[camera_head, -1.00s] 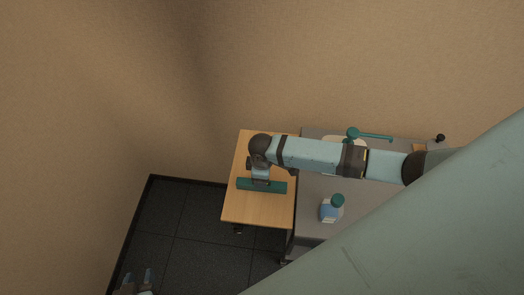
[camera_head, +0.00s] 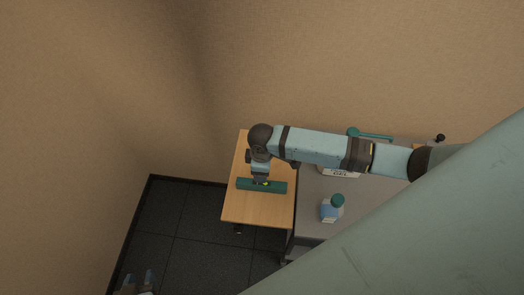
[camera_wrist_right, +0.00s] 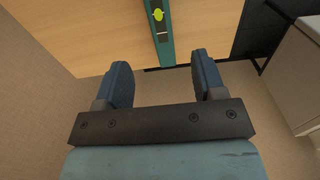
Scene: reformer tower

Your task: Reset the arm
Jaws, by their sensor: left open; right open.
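My right arm (camera_head: 320,145) reaches in from the right over a wooden side table (camera_head: 235,208). A teal tower (camera_head: 273,187), a long bar-like piece, lies on this table, just below the right wrist. In the right wrist view, my right gripper (camera_wrist_right: 163,78) is open and empty, its two blue fingers apart. The teal bar (camera_wrist_right: 164,40) shows ahead of the fingers, with a lime-yellow mark on it, and is not between them. My left gripper (camera_head: 138,279) is open and empty at the lower left of the head view, over the dark floor.
A grey bench (camera_head: 312,218) adjoins the wooden table. It bears a blue bottle with a teal cap (camera_head: 332,208), a white labelled item (camera_head: 340,172) partly behind my arm, and a teal-handled lever (camera_head: 373,136). Tan walls enclose the back; dark floor tiles (camera_head: 210,258) are clear.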

